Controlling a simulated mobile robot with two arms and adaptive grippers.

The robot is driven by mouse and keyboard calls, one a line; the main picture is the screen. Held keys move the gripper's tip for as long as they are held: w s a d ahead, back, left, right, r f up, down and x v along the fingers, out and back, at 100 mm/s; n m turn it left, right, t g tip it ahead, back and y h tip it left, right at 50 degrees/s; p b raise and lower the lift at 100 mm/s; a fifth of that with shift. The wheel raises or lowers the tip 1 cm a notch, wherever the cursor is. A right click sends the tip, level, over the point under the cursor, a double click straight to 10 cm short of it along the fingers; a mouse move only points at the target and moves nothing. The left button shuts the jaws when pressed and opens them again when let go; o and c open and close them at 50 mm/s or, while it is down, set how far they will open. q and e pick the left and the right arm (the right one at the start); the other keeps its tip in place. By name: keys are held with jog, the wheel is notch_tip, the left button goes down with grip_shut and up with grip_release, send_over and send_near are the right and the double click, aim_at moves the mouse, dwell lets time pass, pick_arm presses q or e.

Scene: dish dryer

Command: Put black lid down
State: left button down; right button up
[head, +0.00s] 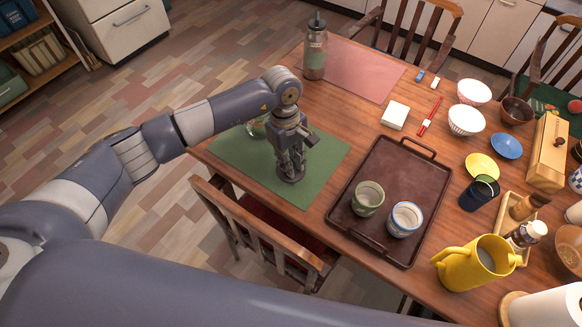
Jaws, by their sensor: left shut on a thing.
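My left gripper (291,162) points down over the green placemat (325,158) at the table's left side. It is shut on a dark round piece, the black lid (291,176), which shows just below the fingertips. The lid is low over the mat; I cannot tell whether it touches it. The fingers cover part of it. A clear glass container (256,127) stands on the mat behind my left arm and is partly hidden. My right gripper is not in view.
A brown tray (400,165) with two cups lies right of the mat. A bottle (315,50) stands on the pink placemat (360,70). A yellow pitcher (465,268) and several bowls crowd the right side. A chair (255,235) stands at the near edge.

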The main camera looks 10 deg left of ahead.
pick_arm(q)
notch_tip(320, 180, down, 3)
jog(key=shift+f, duration=0.35)
jog(key=c, duration=1.5)
grip_release()
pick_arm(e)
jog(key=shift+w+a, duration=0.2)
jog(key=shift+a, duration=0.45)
pick_arm(q)
jog(key=shift+r, duration=0.1)
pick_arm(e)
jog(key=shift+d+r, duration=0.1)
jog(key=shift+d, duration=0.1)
